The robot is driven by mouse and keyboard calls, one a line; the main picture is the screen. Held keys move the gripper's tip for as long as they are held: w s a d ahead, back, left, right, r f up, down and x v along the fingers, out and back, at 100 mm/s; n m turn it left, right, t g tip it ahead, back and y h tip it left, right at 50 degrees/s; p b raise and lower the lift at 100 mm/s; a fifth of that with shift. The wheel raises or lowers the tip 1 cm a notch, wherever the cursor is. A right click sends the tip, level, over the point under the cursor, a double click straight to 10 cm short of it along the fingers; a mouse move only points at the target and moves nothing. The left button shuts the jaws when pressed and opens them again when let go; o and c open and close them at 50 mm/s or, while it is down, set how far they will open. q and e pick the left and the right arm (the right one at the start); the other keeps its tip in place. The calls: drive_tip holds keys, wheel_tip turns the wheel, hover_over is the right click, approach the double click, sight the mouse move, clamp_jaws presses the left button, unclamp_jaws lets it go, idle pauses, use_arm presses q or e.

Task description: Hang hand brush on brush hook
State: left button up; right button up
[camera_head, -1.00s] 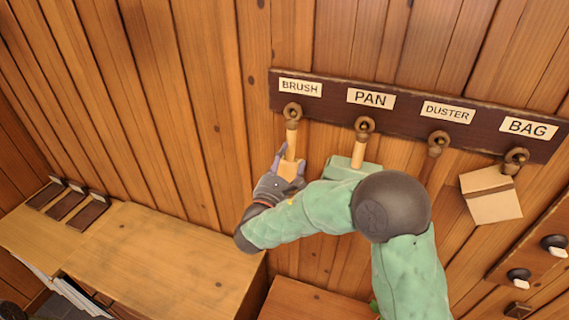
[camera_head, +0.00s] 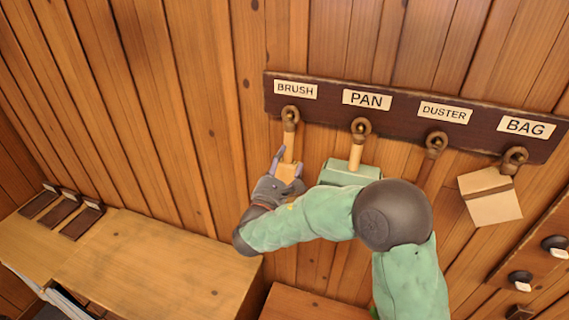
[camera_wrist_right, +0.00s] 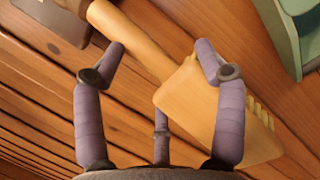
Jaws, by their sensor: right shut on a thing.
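The hand brush (camera_head: 288,153) is pale wood and hangs handle up at the brush hook (camera_head: 290,116), below the BRUSH label. Its handle top meets the hook; I cannot see clearly whether the hook passes through it. My right gripper (camera_head: 287,168) is shut on the brush low down, near its head. In the right wrist view the brush's wide head (camera_wrist_right: 205,105) and bristles show by the gripper's purple fingers (camera_wrist_right: 160,55), with the handle running to the upper left. My left gripper is not in view.
A wooden bench (camera_head: 160,265) stands lower left. The wall left of the rack is clear.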

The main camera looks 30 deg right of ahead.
drive_tip(key=o, duration=1.4)
